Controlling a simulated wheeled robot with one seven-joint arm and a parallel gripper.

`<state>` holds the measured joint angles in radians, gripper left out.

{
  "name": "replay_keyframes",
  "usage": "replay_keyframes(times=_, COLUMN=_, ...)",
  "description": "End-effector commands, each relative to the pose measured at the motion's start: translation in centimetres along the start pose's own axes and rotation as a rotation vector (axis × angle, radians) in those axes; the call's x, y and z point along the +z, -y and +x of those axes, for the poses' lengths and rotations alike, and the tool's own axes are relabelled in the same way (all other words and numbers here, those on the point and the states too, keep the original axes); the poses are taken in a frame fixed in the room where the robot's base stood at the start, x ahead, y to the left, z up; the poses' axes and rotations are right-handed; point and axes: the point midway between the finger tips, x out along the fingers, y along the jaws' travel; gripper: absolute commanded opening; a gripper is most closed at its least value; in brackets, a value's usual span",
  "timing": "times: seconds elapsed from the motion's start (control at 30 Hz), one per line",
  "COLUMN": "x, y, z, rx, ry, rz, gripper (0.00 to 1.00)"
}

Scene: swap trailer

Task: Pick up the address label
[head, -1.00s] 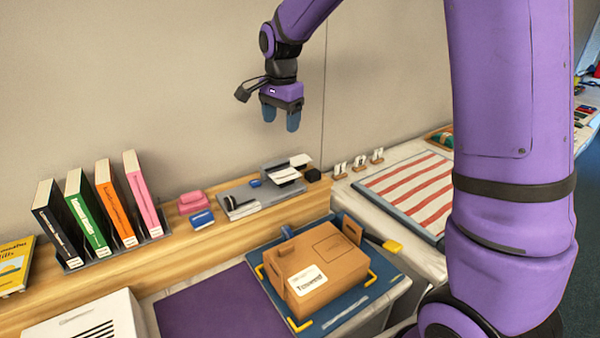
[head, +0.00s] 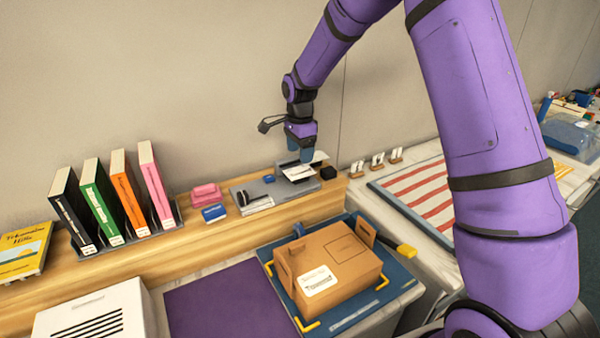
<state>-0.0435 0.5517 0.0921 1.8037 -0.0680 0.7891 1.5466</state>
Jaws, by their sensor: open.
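My gripper (head: 304,156) points down with its blue fingers just above the back right end of a grey tray (head: 271,189) on the wooden shelf. It is open, with nothing seen between the fingers. White paper labels (head: 297,174) lie at that end of the tray, right below the fingertips; one behind is partly hidden. I cannot tell whether the fingers touch them. The pictures do not settle which one is the address label.
A small black block (head: 328,173) stands right of the labels. A blue item (head: 269,179) is on the tray, and pink (head: 206,194) and blue (head: 214,212) blocks lie left. Books (head: 110,197) stand further left. The wall (head: 215,80) is close behind.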

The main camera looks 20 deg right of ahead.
Motion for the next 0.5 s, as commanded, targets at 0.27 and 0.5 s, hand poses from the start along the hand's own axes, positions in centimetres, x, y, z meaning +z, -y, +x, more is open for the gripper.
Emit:
replay_keyframes(times=0.27, x=0.1, y=-0.2, z=2.5, rx=0.002, ry=0.0, rz=0.0, gripper=0.68)
replay_keyframes(times=0.5, x=0.1, y=-0.2, z=5.2, rx=0.001, ry=0.0, rz=-0.001, gripper=0.68)
